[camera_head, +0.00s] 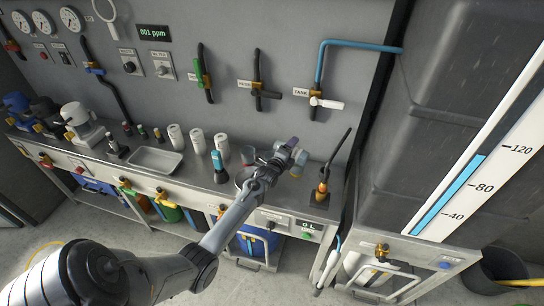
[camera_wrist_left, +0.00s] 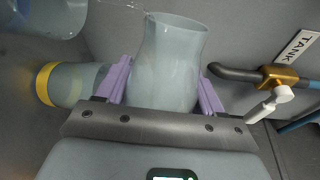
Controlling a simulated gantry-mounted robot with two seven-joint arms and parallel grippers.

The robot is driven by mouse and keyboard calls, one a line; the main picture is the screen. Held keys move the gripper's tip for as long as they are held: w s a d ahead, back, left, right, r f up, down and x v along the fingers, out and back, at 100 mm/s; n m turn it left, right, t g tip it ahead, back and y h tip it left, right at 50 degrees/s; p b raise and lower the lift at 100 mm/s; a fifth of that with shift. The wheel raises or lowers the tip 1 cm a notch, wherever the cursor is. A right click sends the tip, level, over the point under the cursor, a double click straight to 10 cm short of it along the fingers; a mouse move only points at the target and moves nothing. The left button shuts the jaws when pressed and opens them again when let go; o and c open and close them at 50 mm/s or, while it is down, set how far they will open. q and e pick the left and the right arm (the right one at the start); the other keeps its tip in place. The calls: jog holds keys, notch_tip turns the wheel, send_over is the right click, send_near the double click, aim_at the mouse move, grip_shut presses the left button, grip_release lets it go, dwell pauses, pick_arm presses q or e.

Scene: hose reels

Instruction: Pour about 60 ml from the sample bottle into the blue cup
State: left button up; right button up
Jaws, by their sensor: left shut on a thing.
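My left gripper (camera_head: 283,152) is over the counter, right of the row of white cylinders. In the left wrist view its purple fingers (camera_wrist_left: 160,88) are shut on a pale, translucent vessel with a flared mouth, which I take as the sample bottle (camera_wrist_left: 168,60). Its mouth points up in that view; the liquid level inside cannot be told. My right gripper is not in view.
Several white cylinders (camera_head: 197,141), a blue-topped flashlight-like item (camera_head: 218,165) and a metal tray (camera_head: 155,159) are left of the gripper. A dark holder with an amber tool (camera_head: 321,190) stands to the right. The wall behind carries a TANK valve (camera_head: 318,99).

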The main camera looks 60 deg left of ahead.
pick_arm(q)
jog(key=shift+w+d, duration=0.2)
jog(key=shift+d, duration=0.05)
dwell(0.3)
jog(key=shift+f+n, duration=0.2)
jog(key=shift+n, duration=0.3)
dwell(1.4)
jog(key=shift+d+r+m, duration=0.1)
jog(key=shift+r+m, duration=0.15)
jog(key=shift+m, duration=0.35)
jog(key=shift+w+d+r+m, duration=0.15)
jog(key=shift+d+r+m, duration=0.15)
jog(key=shift+m, duration=0.3)
jog(key=shift+d+r+m, duration=0.1)
jog(key=shift+r+m, duration=0.2)
jog(key=shift+m, duration=0.4)
jog(key=shift+m+y+p, duration=0.3)
jog(key=shift+m+p, duration=0.05)
jog(key=shift+m, duration=0.05)
